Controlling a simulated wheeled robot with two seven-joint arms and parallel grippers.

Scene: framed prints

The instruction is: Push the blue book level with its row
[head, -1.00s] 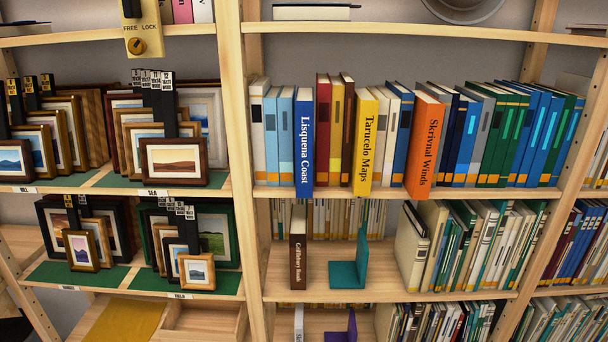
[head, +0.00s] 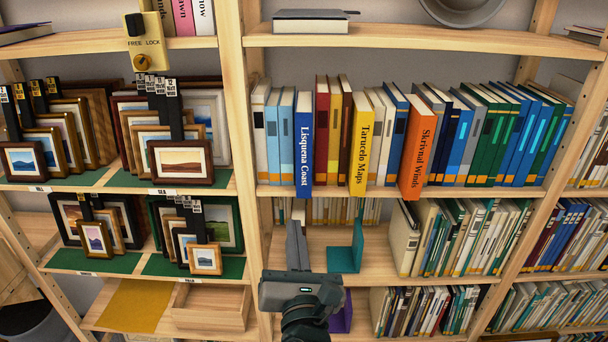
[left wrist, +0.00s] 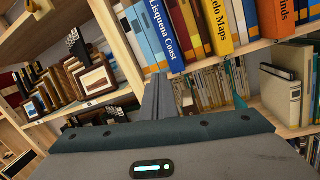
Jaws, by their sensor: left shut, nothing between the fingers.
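The blue book "Lisquena Coast" (head: 304,140) stands upright in the upper book row and sticks out past its neighbours. The yellow book "Tarucelo Maps" (head: 361,148) and the orange book "Skrivnal Winds" (head: 417,150) stick out too. My left gripper (head: 297,226) is shut and empty, in front of the shelf below, with its fingers pointing up just under the blue book. In the left wrist view the blue book (left wrist: 164,36) is above the fingertips (left wrist: 158,76), with no contact that I can make out. My right gripper is not in view.
The shelf board (head: 450,193) carries the row. A teal bookend (head: 345,250) stands on the lower shelf, right of my gripper. A wooden upright (head: 240,150) is close on the left, with framed prints (head: 180,164) beyond it.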

